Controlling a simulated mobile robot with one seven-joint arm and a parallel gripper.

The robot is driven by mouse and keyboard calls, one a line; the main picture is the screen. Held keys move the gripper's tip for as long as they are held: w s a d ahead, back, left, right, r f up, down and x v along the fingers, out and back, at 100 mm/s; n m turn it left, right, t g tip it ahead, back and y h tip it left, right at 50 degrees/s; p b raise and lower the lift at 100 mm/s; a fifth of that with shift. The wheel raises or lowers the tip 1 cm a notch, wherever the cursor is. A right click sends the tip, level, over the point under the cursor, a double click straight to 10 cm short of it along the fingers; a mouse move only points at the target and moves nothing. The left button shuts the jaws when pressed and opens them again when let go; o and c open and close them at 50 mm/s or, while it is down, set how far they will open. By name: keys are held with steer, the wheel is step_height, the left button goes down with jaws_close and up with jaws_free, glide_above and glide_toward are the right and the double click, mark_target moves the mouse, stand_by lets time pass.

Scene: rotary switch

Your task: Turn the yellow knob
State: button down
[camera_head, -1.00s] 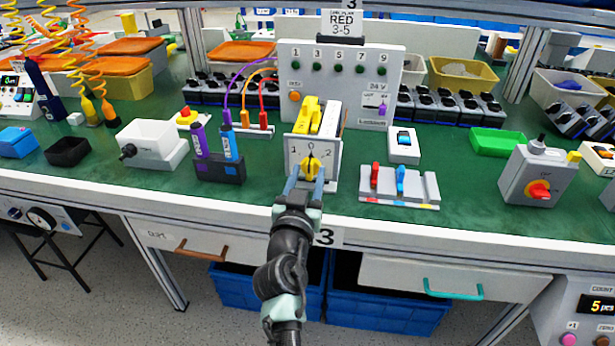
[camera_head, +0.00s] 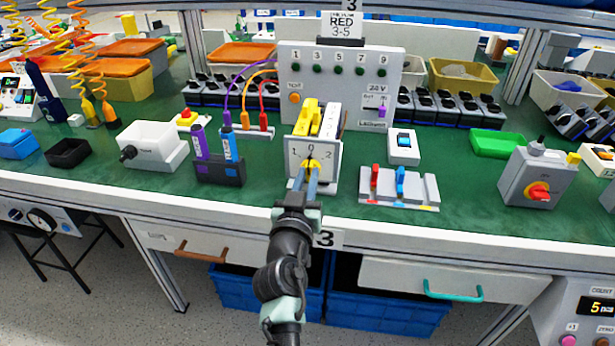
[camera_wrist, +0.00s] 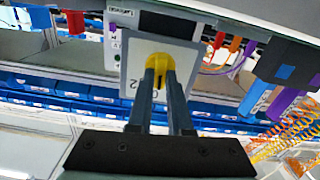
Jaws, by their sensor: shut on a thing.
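The yellow knob (camera_head: 311,164) sits on the front of a white switch box (camera_head: 327,172) marked 1, 0 and 2, at the middle of the bench. My gripper (camera_head: 307,178) reaches it from the front, its two fingers close together on the knob. In the wrist view the gripper (camera_wrist: 162,75) has its fingertips at the yellow knob (camera_wrist: 156,65), and they hide part of it. The switch plate (camera_wrist: 157,62) looks tilted in that view. The knob's exact pointing direction is hard to read behind the fingers.
A stand with purple and blue pens (camera_head: 218,160) is left of the switch box. A base with red and blue levers (camera_head: 399,187) is at right. A grey box with a red knob (camera_head: 539,180) stands farther right. The bench's front edge (camera_head: 420,222) runs below.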

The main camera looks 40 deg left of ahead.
steer(key=n+p, duration=0.1)
steer(key=n, duration=0.3)
steer(key=shift+a+n, duration=0.1)
steer(key=shift+n, duration=0.3)
steer(key=shift+n+p, duration=0.4)
steer(key=shift+n, duration=1.1)
steer(key=shift+f, duration=0.1)
steer(key=c, duration=0.8)
jaws_free()
steer(key=shift+c, duration=0.2)
steer(key=shift+s, duration=0.15)
steer(key=p+v, duration=0.8)
steer(key=v, duration=0.4)
steer(key=shift+s+d, duration=0.3)
